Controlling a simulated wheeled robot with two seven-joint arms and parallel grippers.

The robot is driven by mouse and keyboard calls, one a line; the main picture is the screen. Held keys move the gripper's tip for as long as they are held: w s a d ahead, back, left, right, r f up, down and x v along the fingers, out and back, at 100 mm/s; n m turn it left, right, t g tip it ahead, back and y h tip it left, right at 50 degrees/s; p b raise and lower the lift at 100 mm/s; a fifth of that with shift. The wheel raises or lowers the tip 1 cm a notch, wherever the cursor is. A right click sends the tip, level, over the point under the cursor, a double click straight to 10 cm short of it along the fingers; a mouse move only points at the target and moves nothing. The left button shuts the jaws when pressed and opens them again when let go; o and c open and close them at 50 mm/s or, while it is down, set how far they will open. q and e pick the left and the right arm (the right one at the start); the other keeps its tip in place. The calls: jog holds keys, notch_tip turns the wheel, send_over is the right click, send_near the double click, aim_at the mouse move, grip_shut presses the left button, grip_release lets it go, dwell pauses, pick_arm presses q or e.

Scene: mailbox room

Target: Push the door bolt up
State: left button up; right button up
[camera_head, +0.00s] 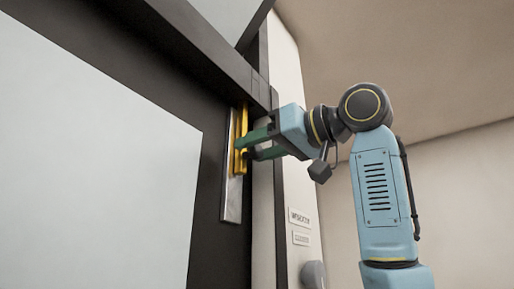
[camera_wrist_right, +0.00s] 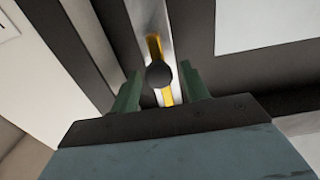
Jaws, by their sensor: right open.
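The door bolt is a yellow-gold strip (camera_head: 240,130) on a silver plate (camera_head: 232,198) on the door's dark frame edge in the head view. In the right wrist view the gold strip (camera_wrist_right: 155,47) runs on its plate, with a dark round knob (camera_wrist_right: 159,74) on it. My right gripper (camera_head: 245,150) is at the bolt, its green fingers pointing at the plate. In the wrist view the fingers of the right gripper (camera_wrist_right: 160,88) are apart, one on each side of the knob. Whether they touch it I cannot tell. My left gripper is not in view.
The door (camera_head: 90,150) has a large pale panel in a dark frame. A dark horizontal beam (camera_head: 195,45) passes just above the bolt. A pale wall strip with small labels (camera_head: 300,217) and a rounded grey object (camera_head: 313,274) stand right of it.

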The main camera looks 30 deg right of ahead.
jog(key=b+v, duration=0.3)
jog(key=v, duration=1)
jog(key=shift+b, duration=0.35)
